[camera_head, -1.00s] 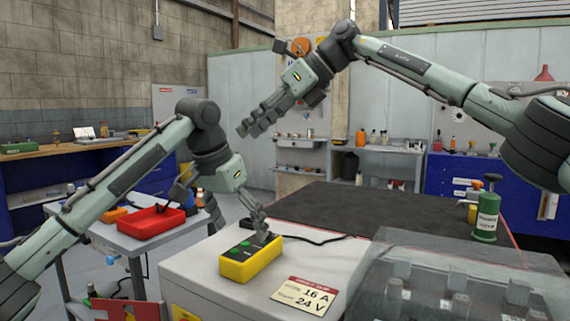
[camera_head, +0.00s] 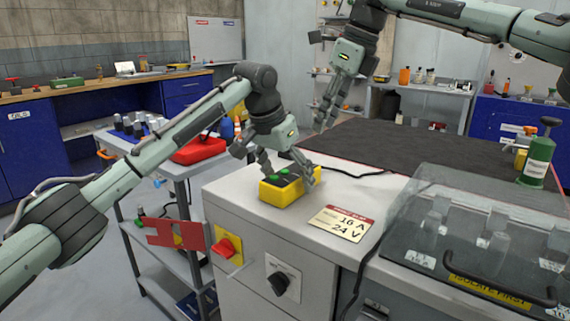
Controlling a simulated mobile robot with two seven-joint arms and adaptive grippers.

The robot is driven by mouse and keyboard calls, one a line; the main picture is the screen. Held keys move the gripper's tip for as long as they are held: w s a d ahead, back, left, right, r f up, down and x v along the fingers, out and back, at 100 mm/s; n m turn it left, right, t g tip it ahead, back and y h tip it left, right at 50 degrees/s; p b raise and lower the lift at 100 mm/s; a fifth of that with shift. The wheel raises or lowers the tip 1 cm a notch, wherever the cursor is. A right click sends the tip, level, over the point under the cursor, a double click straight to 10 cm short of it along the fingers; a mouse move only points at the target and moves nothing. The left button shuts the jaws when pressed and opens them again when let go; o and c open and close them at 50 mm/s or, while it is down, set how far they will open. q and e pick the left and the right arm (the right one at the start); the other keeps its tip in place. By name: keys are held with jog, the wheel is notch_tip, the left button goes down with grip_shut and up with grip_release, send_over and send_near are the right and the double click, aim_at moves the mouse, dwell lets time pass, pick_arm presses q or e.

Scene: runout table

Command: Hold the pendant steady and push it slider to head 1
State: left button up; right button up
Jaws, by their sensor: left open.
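The pendant (camera_head: 283,194) is a yellow box with a dark top and green buttons, lying on the light-grey cabinet top near its left edge. Its slider cannot be made out; the right end of its top is partly covered by a finger. My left gripper (camera_head: 284,172) is open above the pendant, with one finger over the left end and the other down at the right end. Whether it touches the pendant is not clear. My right gripper (camera_head: 323,122) hangs above and behind the pendant, fingers pointing down, clear of it. Its finger gap is hard to judge.
A clear cover (camera_head: 470,230) stands farther right. A black cable (camera_head: 362,173) runs behind the pendant. A red switch (camera_head: 227,247) and black knob (camera_head: 281,283) are on the cabinet front.

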pick_arm(q)
jog(key=shift+w+d+f, duration=0.1)
jog(key=shift+f, duration=0.25)
jog(key=shift+c, duration=0.6)
jog(key=c, duration=1.7)
pick_arm(e)
jog(key=shift+c, duration=1)
jog(key=f, duration=0.1)
jog(key=s+d+f+y, duration=0.1)
jog(key=f, duration=0.1)
jog(key=s+d+f+y, duration=0.1)
jog(key=f, duration=0.1)
jog(key=shift+s+d, duration=0.15)
jog(key=shift+d, duration=0.1)
grip_shut()
jog(key=s+d+r+m+t+y, duration=0.1)
jog(key=s+d+r+t+y, duration=0.1)
jog(key=d, duration=0.4)
jog(key=s+t, duration=0.1)
jog(key=s, duration=0.1)
jog(key=shift+s+r+t, duration=0.15)
jog(key=shift+s+t, duration=0.25)
